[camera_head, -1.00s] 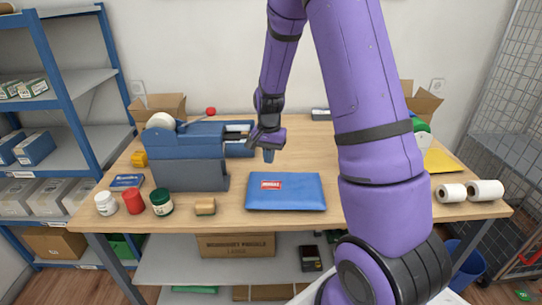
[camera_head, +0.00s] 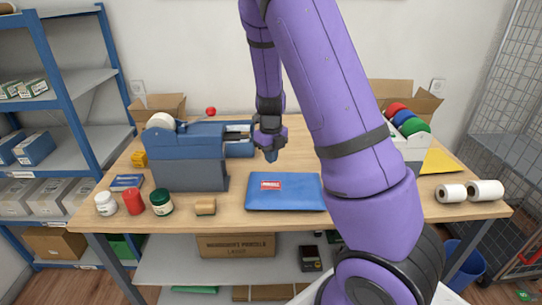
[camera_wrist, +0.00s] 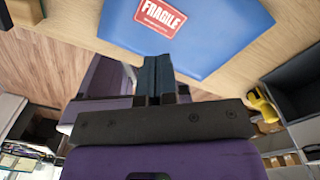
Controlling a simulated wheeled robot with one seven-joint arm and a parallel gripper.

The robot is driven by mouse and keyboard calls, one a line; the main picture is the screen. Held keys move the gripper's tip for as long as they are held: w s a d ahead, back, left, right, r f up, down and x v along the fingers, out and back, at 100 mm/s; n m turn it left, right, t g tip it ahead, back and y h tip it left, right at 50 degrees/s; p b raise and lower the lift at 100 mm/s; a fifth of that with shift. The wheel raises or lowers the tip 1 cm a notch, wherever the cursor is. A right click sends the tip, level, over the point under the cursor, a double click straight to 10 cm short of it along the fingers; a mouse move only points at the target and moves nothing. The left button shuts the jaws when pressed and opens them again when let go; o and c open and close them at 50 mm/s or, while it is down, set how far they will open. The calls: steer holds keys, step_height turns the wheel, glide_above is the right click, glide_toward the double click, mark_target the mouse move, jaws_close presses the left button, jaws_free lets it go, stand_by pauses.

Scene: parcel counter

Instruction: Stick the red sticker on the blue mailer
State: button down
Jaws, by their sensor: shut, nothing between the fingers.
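The blue mailer (camera_head: 296,195) lies flat on the counter near its front edge. The red sticker (camera_head: 270,184), printed FRAGILE, lies on the mailer's upper left part, and in the wrist view the sticker (camera_wrist: 161,14) looks flat against the blue mailer (camera_wrist: 225,50). My gripper (camera_head: 271,157) is above the counter, behind the mailer's upper edge as the head view shows it, and apart from the sticker. Its fingers (camera_wrist: 155,75) are together with nothing between them.
A blue-grey dispenser (camera_head: 190,170) with a white roll stands left of the mailer. Jars and a small tan block (camera_head: 205,207) stand at the front left. White rolls (camera_head: 486,190) lie at the right, near a yellow envelope (camera_head: 440,160).

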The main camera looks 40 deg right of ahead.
glide_above(271, 185)
steer(key=shift+m, duration=0.4)
steer(key=shift+f, duration=3.5)
steer(key=shift+f, duration=1.45)
steer(key=shift+w, duration=0.1)
step_height(271, 185, up, 8)
